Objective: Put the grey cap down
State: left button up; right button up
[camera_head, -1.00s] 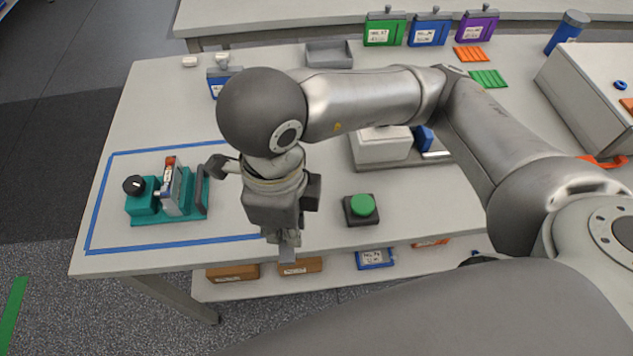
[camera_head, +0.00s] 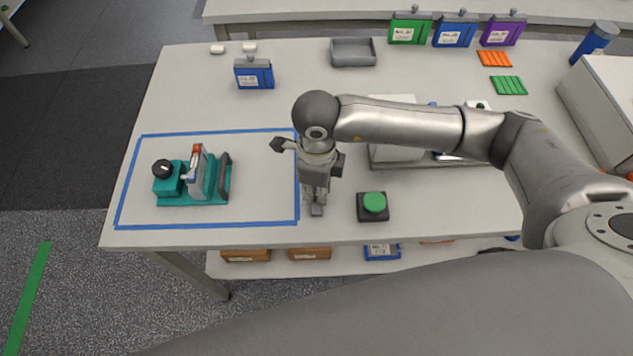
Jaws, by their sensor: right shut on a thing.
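My right gripper (camera_head: 316,194) points down over the table, just right of the blue tape outline. It is shut on a small grey piece, which I take to be the grey cap (camera_head: 317,209); the fingers hide part of it. The piece is low, close to the table top, but I cannot tell whether it touches. My left gripper is not in view.
A teal fixture (camera_head: 180,198) with a black knob stands inside the tape outline (camera_head: 205,226). A green button (camera_head: 374,202) on a dark base is just right of my gripper.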

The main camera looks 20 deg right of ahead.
aim_at(316, 190)
jog(key=shift+f, duration=0.1)
jog(key=shift+f, duration=0.15)
jog(key=o, duration=0.8)
jog(key=shift+r, duration=0.3)
notch_tip(316, 190, up, 12)
jog(key=b, duration=0.3)
jog(key=shift+f, duration=0.1)
